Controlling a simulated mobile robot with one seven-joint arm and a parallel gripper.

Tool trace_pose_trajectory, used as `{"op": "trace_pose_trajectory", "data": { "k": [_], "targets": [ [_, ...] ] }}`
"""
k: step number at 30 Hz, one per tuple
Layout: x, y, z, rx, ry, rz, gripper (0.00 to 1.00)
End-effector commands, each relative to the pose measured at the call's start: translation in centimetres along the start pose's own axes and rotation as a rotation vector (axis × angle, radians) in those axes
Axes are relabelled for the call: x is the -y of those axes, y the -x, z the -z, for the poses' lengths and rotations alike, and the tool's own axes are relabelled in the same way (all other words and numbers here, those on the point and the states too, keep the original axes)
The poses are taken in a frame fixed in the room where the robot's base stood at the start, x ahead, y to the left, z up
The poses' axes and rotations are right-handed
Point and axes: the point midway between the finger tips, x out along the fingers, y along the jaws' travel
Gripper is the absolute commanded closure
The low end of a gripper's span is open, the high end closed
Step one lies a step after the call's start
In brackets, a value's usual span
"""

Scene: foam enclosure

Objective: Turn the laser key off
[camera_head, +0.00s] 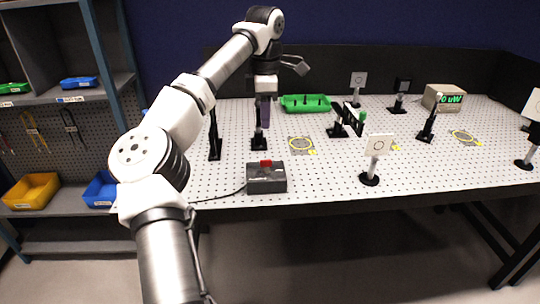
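A dark grey box (266,180) with a red part (265,163) on its top stands at the front edge of the perforated table, with a cable running off to the left. It looks like the laser's control box, but the key's own shape and angle are too small to make out. My gripper (265,98) points down above the table, behind and well above the box, and touches neither box nor red part. A purple block (266,115) shows just below the gripper, above a black post. I cannot tell whether the gripper touches it. The finger opening is too small to judge.
A meter (442,98) at the back right shows a green "0 uW". Several posts stand on the table (320,180), with a white square target (378,146) right of the box. A green tray (305,103) lies behind. Shelves with bins (31,191) stand left.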

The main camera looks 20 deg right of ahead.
Motion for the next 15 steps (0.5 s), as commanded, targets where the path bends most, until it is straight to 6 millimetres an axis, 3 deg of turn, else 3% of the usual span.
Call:
{"op": "trace_pose_trajectory", "data": {
  "k": [15],
  "targets": [
    [0.1,-10.0,-0.1,0.008,-0.001,0.003,0.7]
  ]
}}
